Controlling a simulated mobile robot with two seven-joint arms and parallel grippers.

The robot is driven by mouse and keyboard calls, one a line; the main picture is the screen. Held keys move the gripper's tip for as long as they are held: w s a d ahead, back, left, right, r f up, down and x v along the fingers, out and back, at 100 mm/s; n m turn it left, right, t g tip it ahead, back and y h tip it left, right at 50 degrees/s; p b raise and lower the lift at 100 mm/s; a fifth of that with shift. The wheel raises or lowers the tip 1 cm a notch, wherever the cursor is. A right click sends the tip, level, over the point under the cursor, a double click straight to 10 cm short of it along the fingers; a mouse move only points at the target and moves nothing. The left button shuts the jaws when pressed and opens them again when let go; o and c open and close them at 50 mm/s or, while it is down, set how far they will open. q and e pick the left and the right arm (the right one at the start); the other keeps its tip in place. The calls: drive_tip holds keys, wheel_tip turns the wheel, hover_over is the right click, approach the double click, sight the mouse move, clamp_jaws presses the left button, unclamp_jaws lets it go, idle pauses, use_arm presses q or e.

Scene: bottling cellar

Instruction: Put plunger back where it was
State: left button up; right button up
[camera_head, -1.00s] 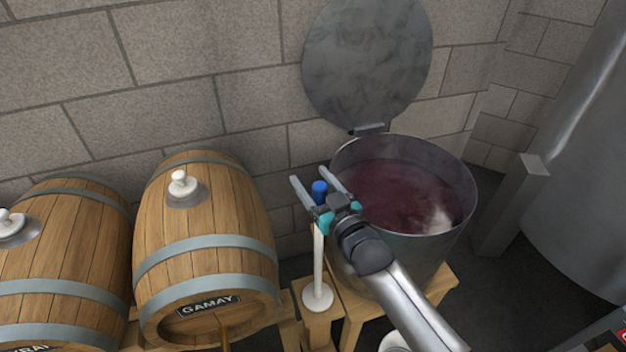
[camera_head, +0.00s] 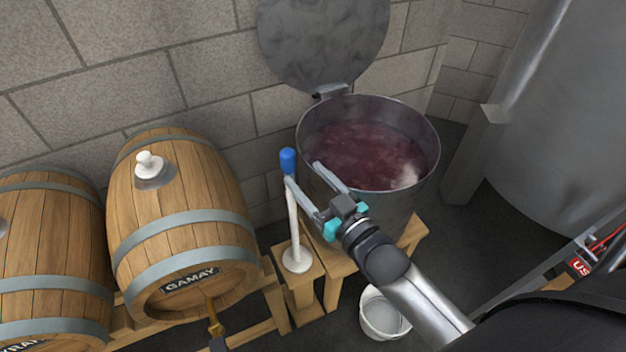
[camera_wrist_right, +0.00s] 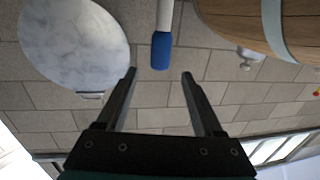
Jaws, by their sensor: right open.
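The plunger (camera_head: 293,225) has a blue grip, a white shaft and a round white foot. It stands upright on a small wooden stand between the barrel and the vat. My right gripper (camera_head: 302,172) is open and empty, near the plunger's upper part. In the right wrist view, the plunger's blue grip (camera_wrist_right: 161,50) shows beyond the open fingertips (camera_wrist_right: 159,74), apart from them. The vat (camera_head: 372,195) is open and holds dark red must, with a paler patch at the right. My left gripper is not in view.
The Gamay barrel (camera_head: 180,215) with a white bung lies left of the stand (camera_head: 305,272). The vat's round lid (camera_head: 322,40) stands raised against the wall. A white bucket (camera_head: 384,316) is on the floor below. A steel tank (camera_head: 570,110) stands at the right.

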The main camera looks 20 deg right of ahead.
drive_tip(key=shift+s+d, duration=0.1)
drive_tip(key=shift+s, duration=0.5)
drive_tip(key=s+d+f+g+h, duration=0.1)
drive_tip(key=s+f+g, duration=0.4)
drive_tip(key=f, duration=0.9)
drive_tip(key=s+d+f+g+h, duration=0.1)
drive_tip(key=s+f+g, duration=0.35)
drive_tip(key=f, duration=1.05)
drive_tip(key=s+f+g, duration=0.2)
drive_tip(key=s+f, duration=0.2)
drive_tip(key=s, duration=0.4)
drive_tip(key=s+f+g+h, duration=0.1)
drive_tip(key=s+f+g, duration=0.1)
drive_tip(key=s+f, duration=0.3)
drive_tip(key=s+f+g, duration=0.3)
drive_tip(key=s+f, duration=0.2)
drive_tip(key=s, duration=0.8)
drive_tip(key=shift+s+a, duration=0.15)
drive_tip(key=shift+s, duration=0.1)
drive_tip(key=shift+c, duration=0.4)
